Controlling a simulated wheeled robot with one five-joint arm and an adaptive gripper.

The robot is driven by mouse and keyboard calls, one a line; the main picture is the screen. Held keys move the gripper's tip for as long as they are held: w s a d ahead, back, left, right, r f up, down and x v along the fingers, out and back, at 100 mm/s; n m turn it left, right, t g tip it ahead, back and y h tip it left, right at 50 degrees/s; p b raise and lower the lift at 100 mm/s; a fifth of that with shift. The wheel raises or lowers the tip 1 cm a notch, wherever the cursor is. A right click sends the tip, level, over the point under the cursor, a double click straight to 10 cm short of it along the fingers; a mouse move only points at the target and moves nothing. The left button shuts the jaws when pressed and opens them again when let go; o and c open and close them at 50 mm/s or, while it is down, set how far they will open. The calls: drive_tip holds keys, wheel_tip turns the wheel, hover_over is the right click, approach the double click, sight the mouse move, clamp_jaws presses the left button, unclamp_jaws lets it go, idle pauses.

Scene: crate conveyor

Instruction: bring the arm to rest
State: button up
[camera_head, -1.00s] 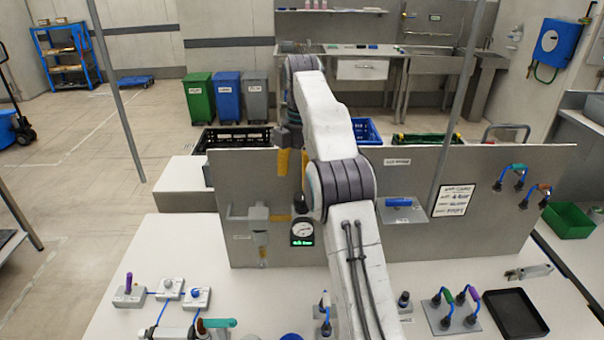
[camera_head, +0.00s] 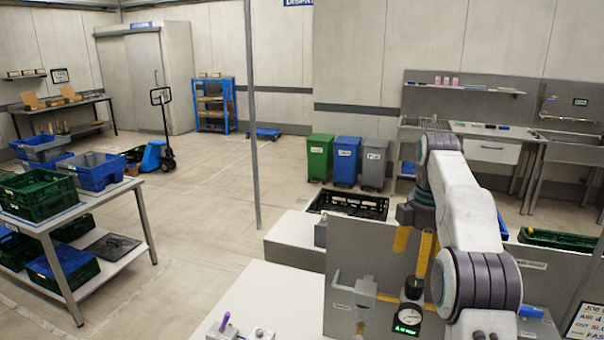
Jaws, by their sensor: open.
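My arm (camera_head: 471,215) shows at the right of the view. It reaches up and away, then bends over, and its end hangs down. My gripper (camera_head: 411,258) points downward in front of the grey upright panel (camera_head: 350,252), above the round gauge (camera_head: 409,314). Its two yellow fingers are apart, with nothing seen between them. I cannot tell how far it stands from the panel.
A black crate (camera_head: 348,204) lies behind the panel, and a green crate (camera_head: 560,240) is at the right. Green (camera_head: 320,157), blue (camera_head: 346,160) and grey (camera_head: 374,164) bins stand behind. A table (camera_head: 90,215) with crates is at left. The floor between is clear.

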drive_tip(key=s+a+r+m+t+b, duration=0.1)
drive_tip(key=s+a+m, duration=0.25)
drive_tip(key=s, duration=0.35)
drive_tip(key=s+a+r+m+t+b, duration=0.1)
drive_tip(key=s+a+m, duration=0.25)
drive_tip(key=s, duration=0.35)
drive_tip(key=s+a+f+m+t+b, duration=0.1)
drive_tip(key=s+f+m, duration=0.2)
drive_tip(key=s+f, duration=0.2)
drive_tip(key=s+a+f+m+t+b, duration=0.1)
drive_tip(key=s+f+m, duration=0.3)
drive_tip(key=s, duration=0.8)
wheel_tip(320, 180, down, 3)
drive_tip(key=shift+s+a+r+t, duration=0.2)
drive_tip(key=shift+s+a+t, duration=0.1)
drive_tip(key=shift+a, duration=0.45)
